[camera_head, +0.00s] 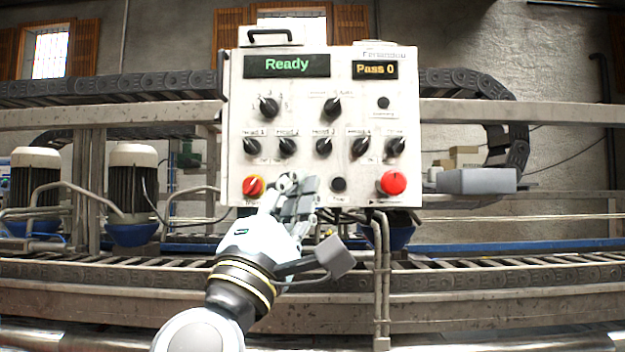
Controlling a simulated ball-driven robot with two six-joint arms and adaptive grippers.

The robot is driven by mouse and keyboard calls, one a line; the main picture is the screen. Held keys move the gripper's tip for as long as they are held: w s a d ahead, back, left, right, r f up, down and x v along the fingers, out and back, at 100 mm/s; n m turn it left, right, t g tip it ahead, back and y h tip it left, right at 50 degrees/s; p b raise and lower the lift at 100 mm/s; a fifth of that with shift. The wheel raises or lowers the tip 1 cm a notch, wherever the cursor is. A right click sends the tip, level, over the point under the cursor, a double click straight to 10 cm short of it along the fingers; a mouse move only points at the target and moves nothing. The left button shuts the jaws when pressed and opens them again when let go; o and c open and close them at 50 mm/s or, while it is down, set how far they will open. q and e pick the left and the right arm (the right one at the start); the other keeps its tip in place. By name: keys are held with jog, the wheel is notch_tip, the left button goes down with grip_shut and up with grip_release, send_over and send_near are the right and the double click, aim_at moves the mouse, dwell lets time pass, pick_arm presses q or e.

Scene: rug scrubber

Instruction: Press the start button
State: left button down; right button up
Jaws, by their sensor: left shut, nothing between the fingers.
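The white control panel (300,120) faces me, with a green "Ready" display (287,65) and a yellow "Pass 0" display (375,70). Its bottom row shows a red and yellow rotary switch (253,187), a black button (338,185) and a large red mushroom button (393,183). The small labels are too blurred to read, so I cannot tell which is the start button. My left gripper (298,186) is shut and empty, in front of the panel's lower edge between the rotary switch and the black button. It hides that stretch of the row. Whether it touches the panel is unclear. My right gripper is out of view.
Several black knobs (324,147) fill the panel's middle rows. Behind it runs a metal conveyor frame (480,280) with rails and a cable chain (120,85). Motors (133,175) stand at left, and a grey box (475,181) lies at right. A vertical pipe (382,270) stands below the panel.

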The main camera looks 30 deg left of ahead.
pick_arm(q)
jog(key=shift+s+r, duration=0.15)
jog(key=shift+r, duration=0.15)
jog(key=w+a, duration=0.4)
jog(key=w, duration=0.3)
jog(key=shift+w+a+p, duration=0.35)
jog(key=shift+a, duration=0.05)
jog(key=shift+w, duration=0.1)
dwell(1.3)
jog(key=shift+w+a, duration=0.2)
jog(key=shift+w, duration=0.05)
